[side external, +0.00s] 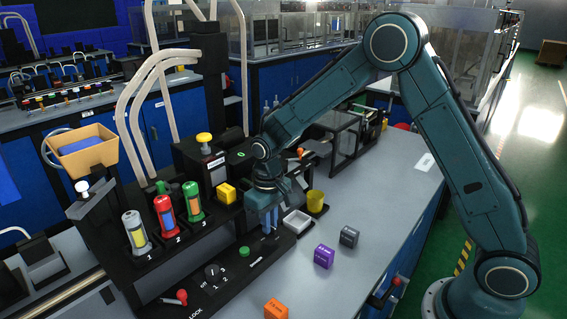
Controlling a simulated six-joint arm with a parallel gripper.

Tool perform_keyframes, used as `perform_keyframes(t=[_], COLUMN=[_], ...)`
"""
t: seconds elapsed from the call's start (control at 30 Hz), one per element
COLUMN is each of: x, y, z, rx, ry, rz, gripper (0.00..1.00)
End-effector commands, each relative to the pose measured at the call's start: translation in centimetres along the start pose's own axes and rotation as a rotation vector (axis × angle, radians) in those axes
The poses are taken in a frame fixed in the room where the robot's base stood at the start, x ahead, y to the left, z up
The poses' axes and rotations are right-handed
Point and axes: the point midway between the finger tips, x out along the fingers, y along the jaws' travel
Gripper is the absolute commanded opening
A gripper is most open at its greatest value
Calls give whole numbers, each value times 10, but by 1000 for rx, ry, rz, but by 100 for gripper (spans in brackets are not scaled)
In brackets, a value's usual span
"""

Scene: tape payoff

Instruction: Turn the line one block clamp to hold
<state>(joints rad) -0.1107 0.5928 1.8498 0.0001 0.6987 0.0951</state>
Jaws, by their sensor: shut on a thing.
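My gripper (268,222) points down at the right part of the black panel. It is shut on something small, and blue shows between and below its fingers. The fingers and wrist hide most of what is held. I cannot tell whether this is the line one block clamp. A red-handled lever (180,296) lies at the panel's front left corner, beside the word LOCK, well away from my gripper. A black rotary knob (213,272) marked 1 and 2 and a green button (244,252) sit on the panel, left of my gripper.
White (136,232), red (166,216) and green (193,202) canisters numbered 1 to 3 stand left. A yellow block (226,193) is behind. A white tray (297,221) and yellow cup (315,202) are right. Purple (324,256), grey (349,236) and orange (276,309) blocks lie on the table.

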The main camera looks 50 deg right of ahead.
Motion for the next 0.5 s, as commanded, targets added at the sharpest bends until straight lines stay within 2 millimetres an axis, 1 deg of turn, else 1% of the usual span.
perform_keyframes(t=[0.07,0.1,0.2,0.5], x=[0,0,0,0], y=[-1,-1,0,0], z=[1,1,1,0], rx=[-4,-4,-3,0], ry=[-2,-2,-2,-1], rz=[-1,-1,-1,0], gripper=[0,15,33,33])
